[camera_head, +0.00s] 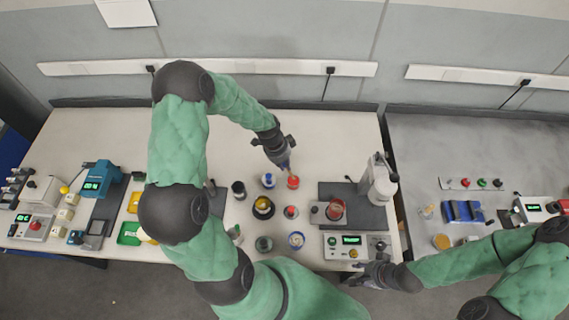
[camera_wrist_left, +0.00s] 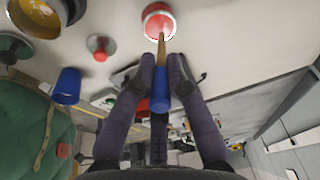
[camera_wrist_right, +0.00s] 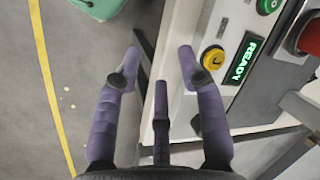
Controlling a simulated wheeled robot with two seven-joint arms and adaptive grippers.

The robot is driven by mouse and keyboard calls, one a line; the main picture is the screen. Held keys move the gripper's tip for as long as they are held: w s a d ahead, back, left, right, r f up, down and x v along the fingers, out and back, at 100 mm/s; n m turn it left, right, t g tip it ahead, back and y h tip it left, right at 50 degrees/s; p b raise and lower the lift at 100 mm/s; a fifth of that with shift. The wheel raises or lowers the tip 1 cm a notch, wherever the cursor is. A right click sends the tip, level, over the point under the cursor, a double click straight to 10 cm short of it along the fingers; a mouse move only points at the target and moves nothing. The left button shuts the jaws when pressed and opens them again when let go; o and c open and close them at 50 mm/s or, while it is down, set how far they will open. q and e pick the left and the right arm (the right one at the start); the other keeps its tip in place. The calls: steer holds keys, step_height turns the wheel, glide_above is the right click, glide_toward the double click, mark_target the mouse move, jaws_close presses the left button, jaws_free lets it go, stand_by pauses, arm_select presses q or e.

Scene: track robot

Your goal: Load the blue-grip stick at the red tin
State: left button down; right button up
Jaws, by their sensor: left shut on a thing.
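The blue-grip stick (camera_wrist_left: 160,92) is in my left gripper (camera_wrist_left: 160,72), its blue grip between the two fingers and its brown shaft pointing away from the gripper. The shaft's far end is at the red tin (camera_wrist_left: 158,24); whether it touches the contents or is only above them I cannot tell. In the head view the left gripper (camera_head: 285,160) is just above the red tin (camera_head: 293,182). My right gripper (camera_head: 366,272) is open and empty, beside the front edge of the control box; its spread fingers show in the right wrist view (camera_wrist_right: 158,65).
A control box (camera_head: 352,250) with a green "READY" display stands at the bench's front right. A blue cup (camera_wrist_left: 67,86) and several small tins and jars stand close to the red tin. A machine (camera_head: 379,181) is to the right. The back of the bench is clear.

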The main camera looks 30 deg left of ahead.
arm_select(q)
steer(key=shift+f+b, duration=0.5)
steer(key=shift+f, duration=0.1)
stand_by(1.8)
steer(key=shift+r, duration=0.1)
steer(key=shift+w+d+p+v, duration=0.2)
steer(key=shift+p+v, duration=0.6)
steer(key=shift+v, duration=0.35)
steer(key=shift+w+d+p+v, duration=0.1)
steer(key=shift+d+p+v, duration=0.1)
steer(key=shift+p+v, duration=0.8)
steer(key=shift+w+d+p+v, duration=0.2)
steer(key=shift+p+v, duration=0.4)
steer(key=shift+v, duration=0.65)
steer(key=shift+r, duration=0.15)
steer(key=shift+s, duration=0.1)
